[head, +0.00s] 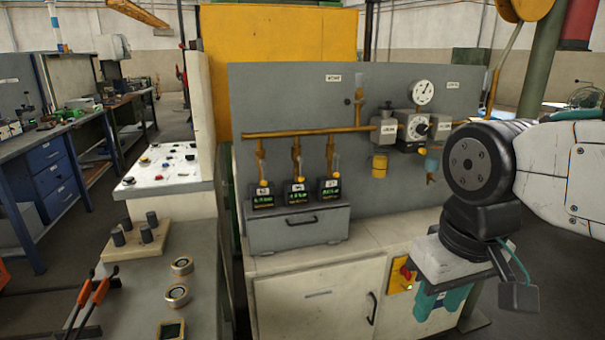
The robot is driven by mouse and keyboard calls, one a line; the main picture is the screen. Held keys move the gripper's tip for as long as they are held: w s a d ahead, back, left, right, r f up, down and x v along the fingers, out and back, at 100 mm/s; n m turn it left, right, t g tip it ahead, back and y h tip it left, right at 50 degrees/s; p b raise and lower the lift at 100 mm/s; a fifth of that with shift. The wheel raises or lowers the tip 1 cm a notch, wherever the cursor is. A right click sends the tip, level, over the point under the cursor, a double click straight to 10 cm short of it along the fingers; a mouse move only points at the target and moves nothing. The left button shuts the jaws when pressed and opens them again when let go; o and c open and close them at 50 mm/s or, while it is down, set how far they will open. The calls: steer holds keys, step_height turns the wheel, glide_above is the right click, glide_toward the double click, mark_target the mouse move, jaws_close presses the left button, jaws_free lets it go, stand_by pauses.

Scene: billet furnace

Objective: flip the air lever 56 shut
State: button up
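Three small valves with levers hang from a brass pipe (310,133) on the grey panel. Each stands over a black block with a small plate and green digits: left block (262,197), middle block (299,192), right block (330,188). The plates are too small to read surely; the middle one may read 56. The middle lever (298,172) looks roughly upright; I cannot tell its exact state. My gripper (470,290) hangs at the lower right, in front of the cabinet and well apart from the levers. Its fingertips are not clear, and nothing shows held.
A gauge (422,92) and regulator (413,126) sit right of the valves. A grey drawer box (298,229) stands below them on the white cabinet (318,301). A console with orange-handled levers (101,290) and knobs is at the lower left.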

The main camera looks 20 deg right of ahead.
steer(key=c, duration=0.5)
steer(key=shift+a+f, duration=0.1)
steer(key=shift+f, duration=0.1)
jaws_close()
steer(key=w+a+n+t+h, duration=0.15)
steer(key=w+a, duration=0.25)
steer(key=w, duration=1.6)
steer(key=w+a+n+t+h, duration=0.1)
steer(key=w+a+n, duration=0.25)
steer(key=w, duration=1.65)
steer(key=w+a+r+t, duration=0.3)
steer(key=w+r, duration=0.2)
steer(key=w, duration=0.3)
steer(key=shift+w+r+n, duration=0.15)
steer(key=shift+r+n, duration=0.05)
steer(key=shift+n, duration=0.1)
steer(key=shift+d, duration=0.1)
